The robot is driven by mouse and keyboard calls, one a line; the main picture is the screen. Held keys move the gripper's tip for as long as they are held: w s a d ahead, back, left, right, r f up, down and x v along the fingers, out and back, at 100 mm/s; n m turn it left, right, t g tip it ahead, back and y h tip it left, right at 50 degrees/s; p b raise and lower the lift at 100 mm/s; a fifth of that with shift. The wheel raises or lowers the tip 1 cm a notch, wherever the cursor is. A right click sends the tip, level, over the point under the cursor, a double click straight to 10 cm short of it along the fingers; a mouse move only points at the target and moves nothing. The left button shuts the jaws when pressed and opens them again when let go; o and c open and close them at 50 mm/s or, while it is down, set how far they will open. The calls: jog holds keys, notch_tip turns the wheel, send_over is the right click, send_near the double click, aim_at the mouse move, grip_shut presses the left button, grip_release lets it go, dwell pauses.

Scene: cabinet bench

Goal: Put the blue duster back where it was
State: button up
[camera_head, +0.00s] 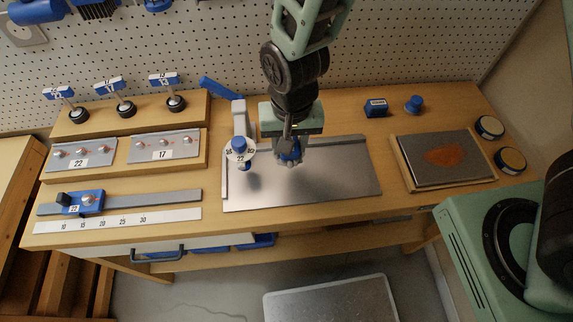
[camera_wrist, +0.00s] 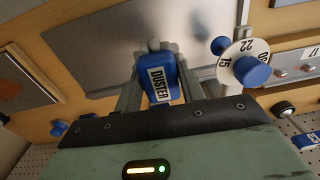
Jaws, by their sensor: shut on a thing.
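The blue duster (camera_wrist: 163,84), with a white label reading DUSTER, sits between the fingers of my gripper (camera_wrist: 155,60) in the wrist view. In the head view my gripper (camera_head: 289,160) points down over the middle of the bare metal plate (camera_head: 335,190), and only a bit of the duster's blue shows. My gripper is shut on the duster. Whether the duster touches the plate is hard to tell. At the bench's right lies a dark plate on a wooden board (camera_head: 420,170), with an orange-brown patch (camera_head: 446,157) on it.
A post with a numbered dial and blue knob (camera_head: 239,148) stands close left of my gripper. A labelled blue block (camera_head: 375,107) and a blue knob-shaped piece (camera_head: 413,104) stand at the back right. Two round tins (camera_head: 511,160) sit at the right edge. Sliders and switch panels (camera_head: 82,155) fill the left.

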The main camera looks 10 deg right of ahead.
aim_at(288, 179)
jog(key=shift+s+a+r, duration=0.15)
jog(key=shift+s+r, duration=0.05)
jog(key=shift+s, duration=0.2)
jog(key=shift+s+f, duration=0.15)
jog(key=shift+f, duration=0.15)
jog(key=shift+f+p, duration=1.05)
jog(key=shift+f, duration=3.6)
jog(key=o, duration=0.9)
